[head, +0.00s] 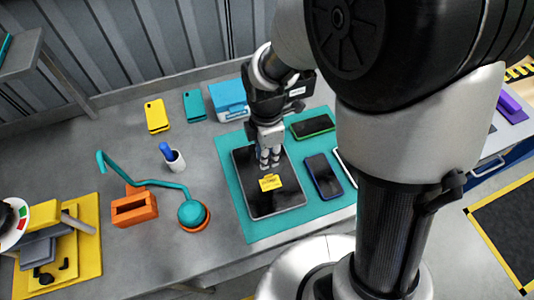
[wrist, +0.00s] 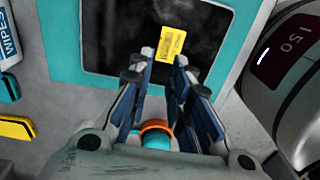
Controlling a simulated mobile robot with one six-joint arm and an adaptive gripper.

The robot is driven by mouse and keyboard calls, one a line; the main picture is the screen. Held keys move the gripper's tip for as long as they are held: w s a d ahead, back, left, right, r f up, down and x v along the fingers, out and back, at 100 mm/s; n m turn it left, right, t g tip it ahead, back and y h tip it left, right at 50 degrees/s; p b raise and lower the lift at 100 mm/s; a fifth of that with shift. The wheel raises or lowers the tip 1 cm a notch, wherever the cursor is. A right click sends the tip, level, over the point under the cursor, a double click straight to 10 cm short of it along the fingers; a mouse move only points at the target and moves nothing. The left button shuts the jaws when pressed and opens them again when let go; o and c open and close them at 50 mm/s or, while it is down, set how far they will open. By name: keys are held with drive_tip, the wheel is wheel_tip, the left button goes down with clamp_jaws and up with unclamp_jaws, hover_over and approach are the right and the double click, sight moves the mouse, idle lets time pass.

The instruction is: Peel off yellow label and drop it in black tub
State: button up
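The yellow label (head: 270,182) lies on the dark screen of a black tablet (head: 254,196) on a teal mat (head: 262,230). In the wrist view the label (wrist: 171,43) is upper centre, just beyond the fingertips. My gripper (head: 268,162) points down over the tablet, beside the label. In the wrist view its blue-padded fingers (wrist: 164,76) stand apart, with nothing held between them. I cannot tell whether a fingertip touches the label. I cannot make out a black tub in either view.
A teal lamp (head: 191,212) and an orange holder (head: 134,207) stand left of the mat. Phones, one dark blue (head: 323,176) and one green-edged (head: 312,126), lie right of the tablet. A blue wipes box (head: 229,100) stands behind. My arm hides the right side.

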sight(268, 175)
wheel_tip(268, 175, down, 9)
drive_tip(key=b, duration=0.7)
drive_tip(key=shift+s+d+f, duration=0.1)
drive_tip(key=shift+d, duration=0.05)
clamp_jaws()
idle(0.5)
wheel_tip(268, 175, up, 8)
drive_tip(key=p, duration=0.7)
drive_tip(key=shift+w, duration=0.2)
idle(0.9)
